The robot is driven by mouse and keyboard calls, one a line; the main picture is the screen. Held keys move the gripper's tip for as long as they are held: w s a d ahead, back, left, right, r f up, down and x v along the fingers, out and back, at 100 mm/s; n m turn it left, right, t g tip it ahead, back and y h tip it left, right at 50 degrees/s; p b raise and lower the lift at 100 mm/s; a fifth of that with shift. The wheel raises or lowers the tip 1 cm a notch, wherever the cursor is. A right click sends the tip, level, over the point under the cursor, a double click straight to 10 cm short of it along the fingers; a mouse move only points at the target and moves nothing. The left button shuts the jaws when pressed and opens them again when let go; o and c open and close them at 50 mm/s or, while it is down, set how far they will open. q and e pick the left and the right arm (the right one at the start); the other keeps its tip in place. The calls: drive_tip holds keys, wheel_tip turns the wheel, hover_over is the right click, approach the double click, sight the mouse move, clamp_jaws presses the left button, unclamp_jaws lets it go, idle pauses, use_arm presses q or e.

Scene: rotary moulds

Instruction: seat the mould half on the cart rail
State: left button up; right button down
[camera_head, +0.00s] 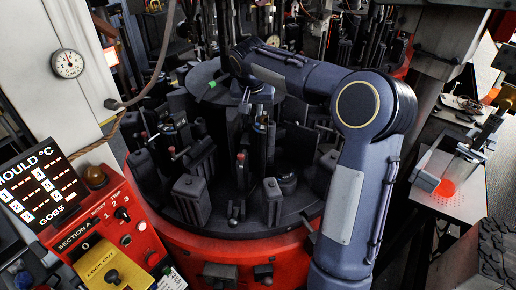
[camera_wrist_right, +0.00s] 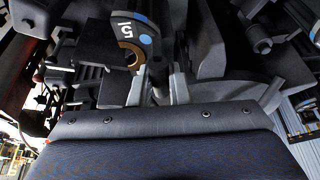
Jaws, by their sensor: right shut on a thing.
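My right arm reaches over the round dark machine table, and its gripper (camera_head: 258,100) points down among the dark mould parts. In the right wrist view the two grey fingers (camera_wrist_right: 162,88) are closed on a dark mould half (camera_wrist_right: 143,30) with blue marks, a white number 15 plate and a brass-coloured ring. In the head view the piece (camera_head: 262,124) shows only in part below the fingers, close to other dark parts; I cannot tell whether it touches them. I cannot make out the cart rail with certainty. My left gripper is not in view.
Dark blocks (camera_head: 191,200) and upright posts crowd the turntable (camera_head: 245,228) over its red base (camera_head: 290,262). A red control panel (camera_head: 105,230) stands at the left. A perforated plate (camera_head: 462,203) with a glowing red spot lies at the right.

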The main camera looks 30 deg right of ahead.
drive_tip(key=shift+w+r+p, duration=0.1)
drive_tip(key=shift+r+p, duration=0.75)
drive_tip(key=shift+r, duration=0.8)
drive_tip(key=shift+r+p, duration=0.8)
drive_tip(key=shift+r, duration=2.05)
